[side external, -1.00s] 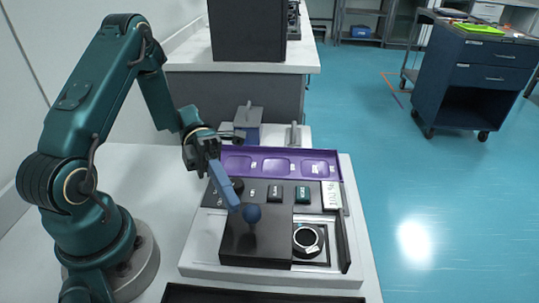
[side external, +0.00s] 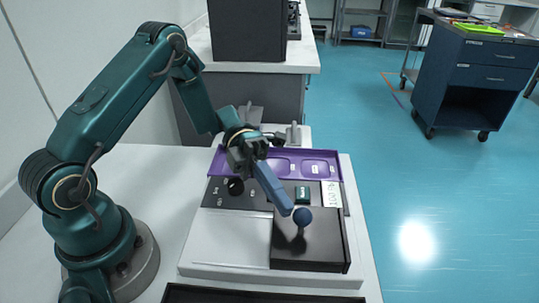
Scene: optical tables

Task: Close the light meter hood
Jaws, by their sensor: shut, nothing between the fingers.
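The pale left part of the meter top is bare. My gripper (side external: 286,208) is shut and empty. Its long blue fingers slant down to the right, with the tips at the left side of the knob. They look touching or very close; I cannot tell which.
A purple tray (side external: 323,160) with shallow compartments lies behind the meter. A dark tray edge (side external: 260,294) lies in front.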

